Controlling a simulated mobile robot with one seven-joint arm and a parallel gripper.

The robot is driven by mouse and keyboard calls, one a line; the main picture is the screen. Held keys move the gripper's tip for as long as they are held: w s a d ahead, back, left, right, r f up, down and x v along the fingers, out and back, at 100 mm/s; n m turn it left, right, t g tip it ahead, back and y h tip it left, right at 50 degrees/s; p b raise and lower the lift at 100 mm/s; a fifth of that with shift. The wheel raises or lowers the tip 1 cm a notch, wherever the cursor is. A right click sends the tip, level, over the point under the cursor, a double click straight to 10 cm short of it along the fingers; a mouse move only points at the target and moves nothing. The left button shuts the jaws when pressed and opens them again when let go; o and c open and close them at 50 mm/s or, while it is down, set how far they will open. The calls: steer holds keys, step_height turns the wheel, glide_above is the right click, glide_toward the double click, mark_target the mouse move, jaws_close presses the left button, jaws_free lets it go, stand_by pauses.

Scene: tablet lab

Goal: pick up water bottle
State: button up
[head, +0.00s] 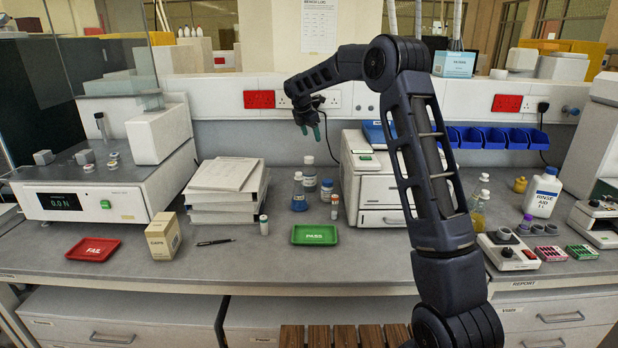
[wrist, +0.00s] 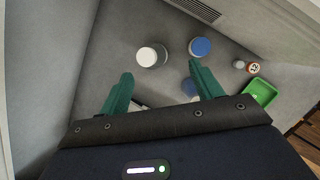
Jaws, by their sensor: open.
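My gripper (head: 310,132), with green fingers, is open and empty above the bench, over a group of bottles in front of the back wall. The fingers also show spread in the wrist view (wrist: 160,73). The group holds a white-capped bottle (head: 309,172) at the back, a blue-capped bottle (head: 327,191) at the right and a flask with blue liquid (head: 299,201) at the front left. From above, the white cap (wrist: 152,56) lies just beyond the gap between the fingertips. The blue cap (wrist: 201,47) is farther right. No label is readable, so I cannot tell which is the water bottle.
A white machine (head: 372,192) stands close right of the bottles, and a paper stack (head: 225,195) stands to the left. Small vials (head: 334,207) and a green tray (head: 314,235) are in front.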

mark_target(309, 157)
steer(key=w+f, duration=0.1)
steer(key=f, duration=0.2)
steer(key=w+a+f+n, duration=0.1)
steer(key=w+f, duration=0.1)
steer(key=f, duration=0.1)
steer(key=w+a+f+n, duration=0.1)
steer(key=f, duration=0.1)
steer(key=shift+w+f, duration=0.35)
steer(key=shift+f, duration=0.05)
steer(key=shift+s+x, duration=0.15)
steer(key=shift+x, duration=1.2)
steer(key=shift+s+x, duration=0.1)
steer(key=shift+x, duration=1.25)
jaws_close()
